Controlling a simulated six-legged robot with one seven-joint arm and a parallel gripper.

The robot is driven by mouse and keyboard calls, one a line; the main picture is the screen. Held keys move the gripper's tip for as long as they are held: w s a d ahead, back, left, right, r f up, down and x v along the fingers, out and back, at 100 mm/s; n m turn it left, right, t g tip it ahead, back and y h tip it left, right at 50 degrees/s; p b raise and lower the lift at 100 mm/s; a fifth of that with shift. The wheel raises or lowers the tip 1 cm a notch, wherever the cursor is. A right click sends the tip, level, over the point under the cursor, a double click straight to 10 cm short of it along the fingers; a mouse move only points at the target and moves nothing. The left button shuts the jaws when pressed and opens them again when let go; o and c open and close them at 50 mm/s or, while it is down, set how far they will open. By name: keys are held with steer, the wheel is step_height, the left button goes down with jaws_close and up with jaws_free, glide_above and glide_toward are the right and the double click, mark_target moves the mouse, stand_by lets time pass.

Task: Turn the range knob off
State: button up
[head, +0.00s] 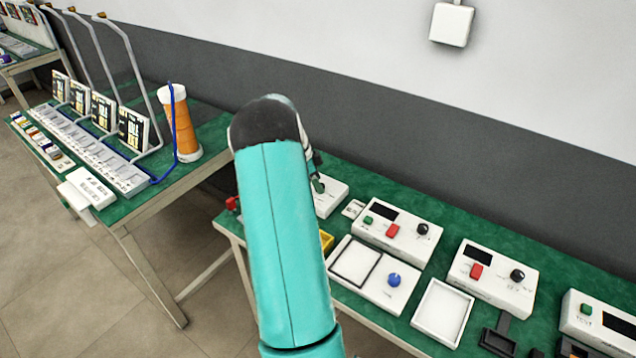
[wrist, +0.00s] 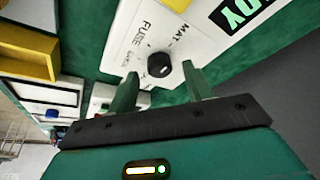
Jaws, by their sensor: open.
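A black round knob (wrist: 158,65) sits on a white instrument panel (wrist: 185,22) in the wrist view, with printed labels that seem to read "FUSE" and "MAT" around it. My gripper (wrist: 160,71) is open, with one green finger on either side of the knob in the picture. I cannot tell whether the fingers touch it. In the head view my arm hides most of this spot; a white box (head: 332,196) shows partly beside it. I cannot read a "range" label on any knob.
Other white units carry a black knob (head: 423,229), another black knob (head: 517,276) and a blue knob (head: 394,280). An empty white tray (head: 442,313) stands near the front. A yellow bin (wrist: 28,50) lies left in the wrist view. A grey wall (head: 480,150) rises behind.

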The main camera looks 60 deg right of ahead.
steer(key=shift+s+d+f, duration=0.15)
steer(key=shift+f, duration=0.45)
steer(key=c, duration=1)
steer(key=shift+o, duration=0.2)
